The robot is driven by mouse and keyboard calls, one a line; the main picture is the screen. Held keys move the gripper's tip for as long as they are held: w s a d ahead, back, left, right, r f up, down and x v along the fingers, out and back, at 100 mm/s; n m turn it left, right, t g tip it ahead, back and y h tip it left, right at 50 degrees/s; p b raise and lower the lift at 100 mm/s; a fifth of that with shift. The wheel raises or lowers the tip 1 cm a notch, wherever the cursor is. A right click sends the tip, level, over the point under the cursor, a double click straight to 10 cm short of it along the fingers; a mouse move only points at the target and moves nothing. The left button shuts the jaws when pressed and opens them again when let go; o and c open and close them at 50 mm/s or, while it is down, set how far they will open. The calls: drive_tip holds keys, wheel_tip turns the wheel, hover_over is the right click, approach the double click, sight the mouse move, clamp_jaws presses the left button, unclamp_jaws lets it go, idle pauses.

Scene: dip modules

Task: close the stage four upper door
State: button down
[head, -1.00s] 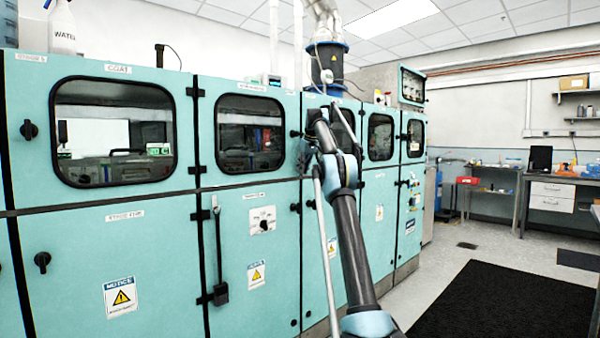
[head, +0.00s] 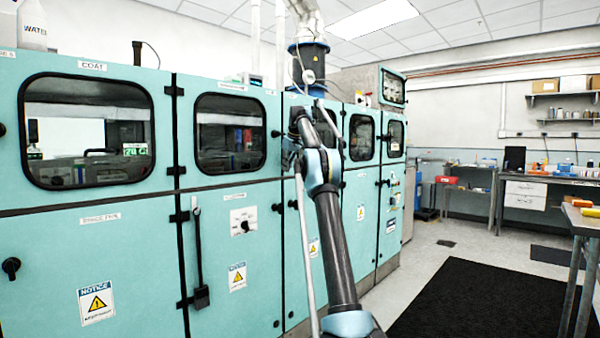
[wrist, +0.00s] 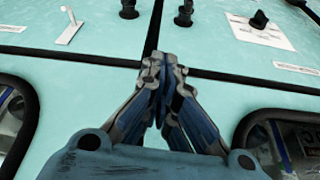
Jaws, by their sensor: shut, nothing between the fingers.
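The stage four upper door (head: 230,92) appears to be the second upper door from the left, teal with a dark rounded window; its label is too small to read surely. It looks flush or nearly flush with its neighbours. My gripper (head: 290,158) is by its right edge in the head view, small and partly hidden by my arm. In the wrist view my gripper (wrist: 165,65) is shut and empty, fingertips together over the junction of the door seams. The likely stage four door (wrist: 225,100) is at lower right there. I cannot tell whether the fingertips touch the panel.
A lower door with a white switch plate (head: 243,221) is under it. The COAT door (head: 90,67) stands left, a black vertical handle (head: 200,250) between the lower doors. A workbench (head: 585,222) is at far right. Floor with a black mat (head: 460,310) is free.

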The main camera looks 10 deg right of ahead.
drive_tip(key=s+d, duration=0.6)
drive_tip(key=s, duration=0.3)
drive_tip(key=s+a+f+m, duration=0.1)
drive_tip(key=s+f, duration=0.2)
drive_tip(key=s, duration=0.9)
drive_tip(key=s+f+m+h, duration=0.1)
drive_tip(key=s+f, duration=0.2)
drive_tip(key=s, duration=0.8)
drive_tip(key=s+a+f+m, duration=0.1)
drive_tip(key=s+f, duration=0.3)
drive_tip(key=s, duration=0.8)
drive_tip(key=s+f+m+g+h, duration=0.1)
drive_tip(key=s+f+m, duration=0.2)
drive_tip(key=s+f, duration=2.5)
drive_tip(key=shift+s+d, duration=0.45)
drive_tip(key=shift+s, duration=0.25)
